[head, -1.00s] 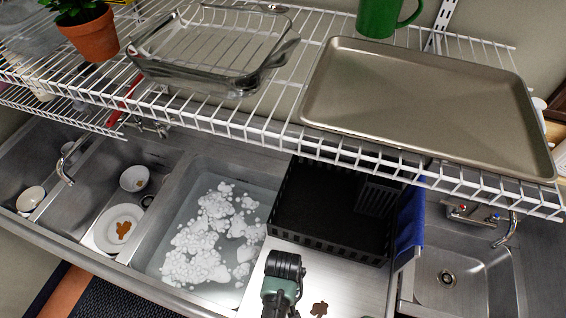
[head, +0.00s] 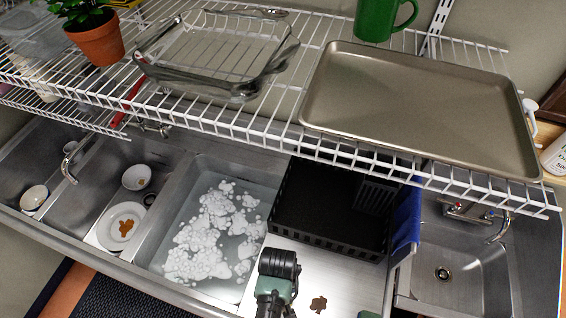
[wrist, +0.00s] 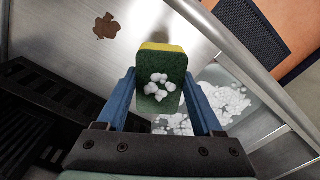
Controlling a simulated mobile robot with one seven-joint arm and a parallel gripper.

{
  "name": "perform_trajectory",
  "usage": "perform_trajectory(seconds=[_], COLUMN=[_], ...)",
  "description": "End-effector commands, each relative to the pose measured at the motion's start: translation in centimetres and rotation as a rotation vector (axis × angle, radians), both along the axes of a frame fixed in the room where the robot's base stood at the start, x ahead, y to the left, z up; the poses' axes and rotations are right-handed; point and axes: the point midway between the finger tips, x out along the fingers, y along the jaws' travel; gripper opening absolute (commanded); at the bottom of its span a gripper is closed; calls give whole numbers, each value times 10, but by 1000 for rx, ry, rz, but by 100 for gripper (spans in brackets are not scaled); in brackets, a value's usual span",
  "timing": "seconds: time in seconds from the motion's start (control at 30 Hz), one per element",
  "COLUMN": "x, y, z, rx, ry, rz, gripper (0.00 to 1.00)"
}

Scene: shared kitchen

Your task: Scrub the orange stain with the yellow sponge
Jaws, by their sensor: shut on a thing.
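My gripper (wrist: 160,90) shows in the wrist view, its blue fingers shut on a sponge (wrist: 145,72) with a green scrub face and a yellow layer. White foam sits on the green face. A brown-looking stain (wrist: 107,25) lies on the bare steel counter, apart from the sponge, toward the upper left of the wrist view. The head view shows this stain (head: 318,304) at the bottom, right of my arm. Another stain, orange-brown (head: 126,228), is on a white plate (head: 107,240) in the left sink. The sponge and fingertips cannot be made out in the head view.
A sink with foamy water (head: 215,285) lies left of my arm. A black rack (head: 320,241) stands behind the counter, with a blue cloth (head: 407,220) beside it. A wire shelf (head: 225,120) holding a baking tray (head: 420,105) overhangs the back.

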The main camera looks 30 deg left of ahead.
Motion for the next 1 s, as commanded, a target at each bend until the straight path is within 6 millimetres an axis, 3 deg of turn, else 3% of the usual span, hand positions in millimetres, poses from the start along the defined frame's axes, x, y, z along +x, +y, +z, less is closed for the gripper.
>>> perform_trajectory(seconds=[0.6,1.0], x=[-77,-82], y=[0,0], z=[46,49], rx=[0,-1], ry=[0,1], rz=[1,0], gripper=[11,11])
